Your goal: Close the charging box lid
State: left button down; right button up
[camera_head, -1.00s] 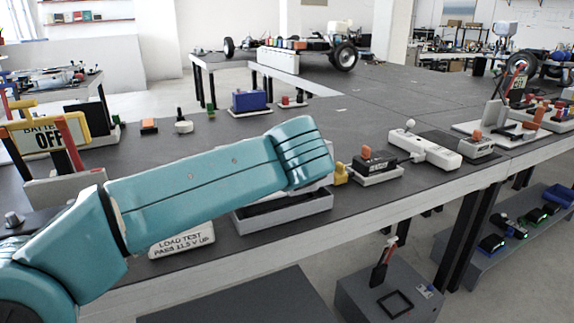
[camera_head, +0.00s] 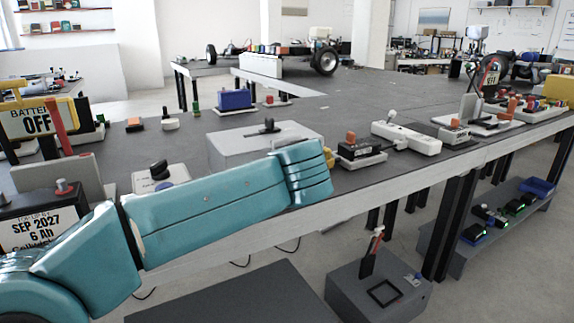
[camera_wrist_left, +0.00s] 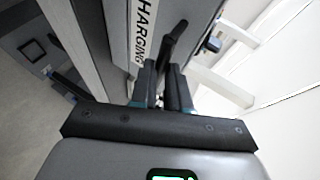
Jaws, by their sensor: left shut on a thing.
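The charging box (camera_head: 237,152) is grey and stands near the table's front edge in the head view. A black handle (camera_head: 263,128) sits on its pale top panel. My teal left arm crosses in front and hides the box's lower front, so I cannot tell how far the lid stands open. In the left wrist view, my left gripper (camera_wrist_left: 162,76) has its dark fingers close together on the black handle (camera_wrist_left: 174,40). A white panel lettered CHARGING (camera_wrist_left: 142,38) lies beside the fingers. My right gripper is in neither view.
To the right of the box stand a small black device with an orange knob (camera_head: 352,148) and a white power strip (camera_head: 405,138). A blue box (camera_head: 234,98) stands behind. A labelled black battery (camera_head: 38,228) is at the lower left. The table's middle is clear.

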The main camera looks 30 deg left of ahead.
pick_arm(q)
jog(key=c, duration=1.1)
grip_release()
jog(key=shift+d+f+g, duration=0.15)
jog(key=shift+d+f, duration=0.05)
jog(key=shift+f, duration=0.45)
jog(key=shift+d+f+g, duration=0.15)
jog(key=shift+f, duration=0.45)
jog(key=shift+w, duration=0.1)
jog(key=p+v, duration=0.1)
jog(key=v, duration=0.4)
jog(key=p+v, duration=0.2)
jog(key=v, duration=0.4)
jog(key=p+v, duration=0.1)
jog(key=v, duration=0.4)
jog(key=shift+s+a+r, duration=0.25)
jog(key=shift+s+r, duration=0.05)
jog(key=shift+r, duration=0.15)
jog(key=shift+f, duration=0.1)
